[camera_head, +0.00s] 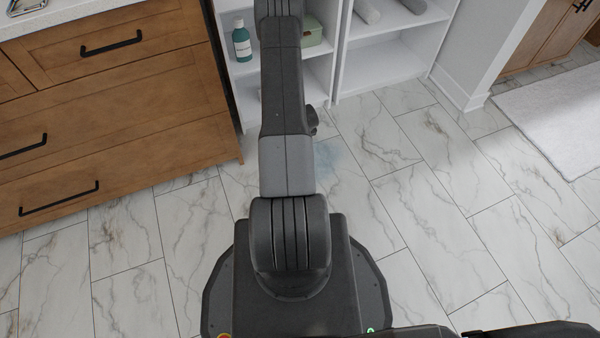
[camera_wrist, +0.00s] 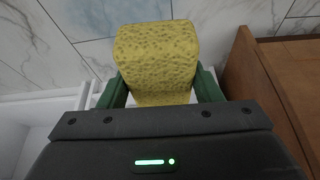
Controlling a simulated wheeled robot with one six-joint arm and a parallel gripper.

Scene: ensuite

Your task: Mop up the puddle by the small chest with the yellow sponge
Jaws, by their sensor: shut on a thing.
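The yellow sponge (camera_wrist: 155,50) fills the middle of the wrist view. My gripper (camera_wrist: 158,82) is shut on it, with a green finger on each side. A faint bluish puddle (camera_head: 328,165) lies on the marble floor in the head view, just right of my arm, which hides part of it. A bluish patch also shows on the floor at the top left of the wrist view (camera_wrist: 95,14). In the head view my arm hides the gripper and sponge. A wooden chest of drawers (camera_head: 110,95) with black handles stands left of the puddle.
White open shelving (camera_head: 385,62) stands behind the puddle, holding a teal bottle (camera_head: 242,42), a green box (camera_head: 312,32) and rolled towels (camera_head: 367,10). A white rug (camera_head: 560,115) lies at the right. The tiled floor right of my arm is clear.

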